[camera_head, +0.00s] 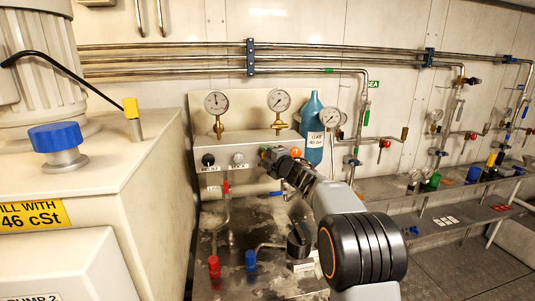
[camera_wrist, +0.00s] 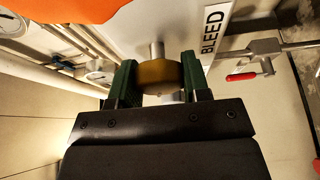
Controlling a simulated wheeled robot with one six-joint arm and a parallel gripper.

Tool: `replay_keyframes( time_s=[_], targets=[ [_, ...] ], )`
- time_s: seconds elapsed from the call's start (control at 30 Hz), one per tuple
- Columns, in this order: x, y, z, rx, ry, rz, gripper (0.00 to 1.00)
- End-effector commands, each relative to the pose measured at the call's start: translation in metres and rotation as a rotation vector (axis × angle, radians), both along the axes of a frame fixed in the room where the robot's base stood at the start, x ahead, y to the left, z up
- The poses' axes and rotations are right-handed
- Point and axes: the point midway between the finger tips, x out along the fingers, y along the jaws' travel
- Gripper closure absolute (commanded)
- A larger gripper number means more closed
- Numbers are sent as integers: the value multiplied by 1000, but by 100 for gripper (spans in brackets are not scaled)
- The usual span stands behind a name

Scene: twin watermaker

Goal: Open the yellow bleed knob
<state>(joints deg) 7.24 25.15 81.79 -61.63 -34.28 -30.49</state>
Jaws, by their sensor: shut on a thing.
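The yellow bleed knob (camera_wrist: 159,75) shows in the wrist view on a short metal stem, between the two green fingers of my gripper (camera_wrist: 160,82). The fingers are shut on it from both sides. A "BLEED" label (camera_wrist: 213,32) is on the panel beside it. In the head view my gripper (camera_head: 271,155) is at the front of the panel box, below the middle gauge. The knob is hidden there behind my gripper. How far the knob is turned cannot be told.
An orange knob (camera_head: 296,152) sits close to the right of my gripper, and grey (camera_head: 238,158) and black (camera_head: 208,159) knobs sit to its left. A red-handled valve (camera_wrist: 242,77) is near the label.

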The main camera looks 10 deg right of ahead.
Motion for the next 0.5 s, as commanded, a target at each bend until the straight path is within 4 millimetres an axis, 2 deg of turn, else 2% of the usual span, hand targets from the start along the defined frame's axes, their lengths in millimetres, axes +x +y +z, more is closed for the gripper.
replay_keyframes(
  time_s=[0.23, 0.5],
  targets=[
    [0, 0, 2, -164, -1, 0, 80],
    [0, 0, 1, -267, -1, 0, 80]
  ],
)
